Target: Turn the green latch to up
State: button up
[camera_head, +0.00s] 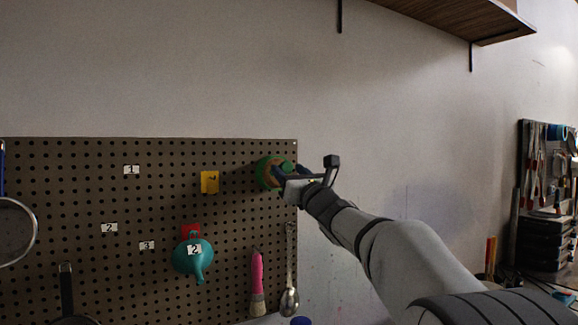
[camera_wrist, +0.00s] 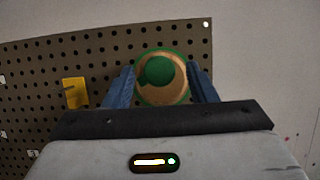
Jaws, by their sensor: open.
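The green latch (camera_head: 265,172) is mounted near the upper right edge of the brown pegboard. In the wrist view it is a round tan disc with a green rim and a green knob (camera_wrist: 158,71) lying left of the disc's centre. My gripper (camera_head: 287,172) is at the latch. In the wrist view its two blue fingers (camera_wrist: 162,84) are open, one on each side of the disc. I cannot tell whether either finger touches the disc. In the head view my gripper hides part of the latch.
On the pegboard (camera_head: 60,190), a yellow block (camera_head: 209,182) is left of the latch. A teal funnel (camera_head: 194,260), a pink-handled brush (camera_head: 257,280) and a spoon (camera_head: 289,299) hang lower. A wooden shelf (camera_head: 460,18) is overhead.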

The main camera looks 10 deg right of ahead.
jog(key=shift+w+a+r, duration=0.1)
jog(key=shift+w, duration=0.2)
jog(key=c, duration=0.9)
jog(key=shift+c, duration=0.2)
